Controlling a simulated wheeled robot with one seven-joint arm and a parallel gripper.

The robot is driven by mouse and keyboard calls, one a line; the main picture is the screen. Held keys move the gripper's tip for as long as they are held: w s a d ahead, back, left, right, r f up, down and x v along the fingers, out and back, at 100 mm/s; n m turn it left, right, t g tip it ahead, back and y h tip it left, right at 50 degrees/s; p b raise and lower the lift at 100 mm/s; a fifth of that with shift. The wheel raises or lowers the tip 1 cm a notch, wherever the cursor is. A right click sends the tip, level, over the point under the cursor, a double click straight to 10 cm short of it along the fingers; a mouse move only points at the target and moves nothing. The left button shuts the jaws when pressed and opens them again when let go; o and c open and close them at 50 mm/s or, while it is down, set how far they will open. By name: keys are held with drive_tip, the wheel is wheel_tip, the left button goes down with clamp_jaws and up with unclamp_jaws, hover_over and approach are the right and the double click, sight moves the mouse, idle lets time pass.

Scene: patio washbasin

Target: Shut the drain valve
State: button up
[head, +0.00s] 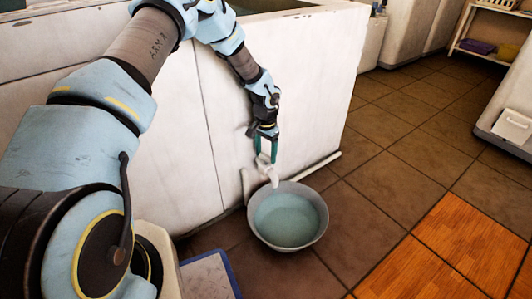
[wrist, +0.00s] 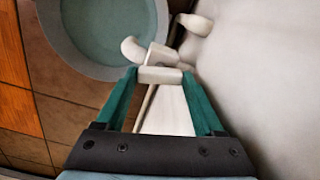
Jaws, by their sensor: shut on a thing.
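The drain valve (head: 272,175) is a small pale fitting low beside the white panel, above the rim of a round grey basin (head: 255,233). In the wrist view its block-shaped handle (wrist: 160,75) sits between the tips of my two teal fingers, and a curved spout (wrist: 133,49) points toward the basin. My gripper (head: 266,156) reaches down and is shut on the handle; it also shows in the wrist view (wrist: 160,79). The basin holds blue-green water (head: 287,219). The fingers partly hide the valve in the head view.
The white panel (head: 285,85) stands close beside the gripper. A pale pipe (head: 322,163) runs low along its foot. A blue-edged tray (head: 208,277) lies left of the basin. Brown tiled floor (head: 400,170) is open to the right, with an orange wooden patch (head: 470,245).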

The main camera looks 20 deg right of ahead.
sight(266, 156)
drive_tip(key=shift+r+m+p, duration=0.25)
drive_tip(key=shift+m+p, duration=0.55)
drive_tip(key=shift+p, duration=0.05)
drive_tip(key=shift+f+m+p, duration=0.25)
drive_tip(key=shift+m+p, duration=0.2)
drive_tip(key=shift+m, duration=0.35)
drive_tip(key=o, duration=1.1)
drive_tip(key=shift+r, duration=0.1)
wheel_tip(266, 156, up, 11)
drive_tip(key=p, duration=0.2)
drive_tip(key=shift+f, duration=0.2)
